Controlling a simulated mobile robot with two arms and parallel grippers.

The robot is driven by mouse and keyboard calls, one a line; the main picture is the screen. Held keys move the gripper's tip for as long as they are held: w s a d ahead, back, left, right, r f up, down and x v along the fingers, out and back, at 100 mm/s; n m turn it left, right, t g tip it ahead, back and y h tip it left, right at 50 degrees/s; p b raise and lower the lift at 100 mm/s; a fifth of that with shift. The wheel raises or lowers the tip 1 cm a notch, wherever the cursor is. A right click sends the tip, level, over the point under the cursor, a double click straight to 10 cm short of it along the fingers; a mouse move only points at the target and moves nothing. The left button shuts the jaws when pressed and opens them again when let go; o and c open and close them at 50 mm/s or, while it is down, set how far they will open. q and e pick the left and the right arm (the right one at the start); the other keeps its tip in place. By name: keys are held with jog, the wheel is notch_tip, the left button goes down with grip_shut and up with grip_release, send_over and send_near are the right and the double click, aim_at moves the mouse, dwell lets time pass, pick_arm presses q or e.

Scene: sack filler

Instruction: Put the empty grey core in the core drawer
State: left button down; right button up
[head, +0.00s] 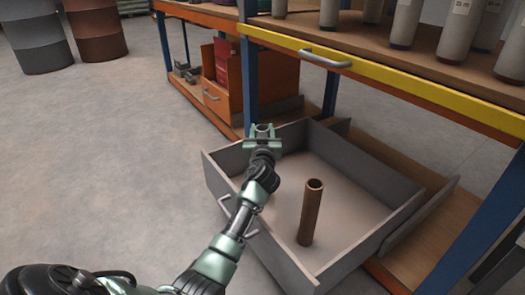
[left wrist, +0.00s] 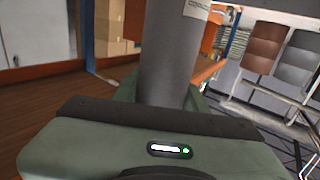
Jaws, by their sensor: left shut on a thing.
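My left gripper (head: 262,139) is shut on a grey core (left wrist: 168,65). An open grey drawer (head: 215,182) is pulled out low from the rack. The gripper shows against the drawer's back left corner, and its height above the drawer is hard to tell. A brown core (head: 311,215) stands upright inside the drawer. My right gripper is not in view.
A shelf with a yellow front edge (head: 400,73) and a handle (head: 325,60) overhangs behind the drawer, carrying several grey tubes. Blue posts (head: 251,70) stand nearby. Drums (head: 96,28) stand far left. The left floor is clear.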

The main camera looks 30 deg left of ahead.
pick_arm(q)
jog(key=shift+f+b, duration=1.45)
jog(key=shift+f, duration=0.85)
jog(key=c, duration=0.8)
grip_release()
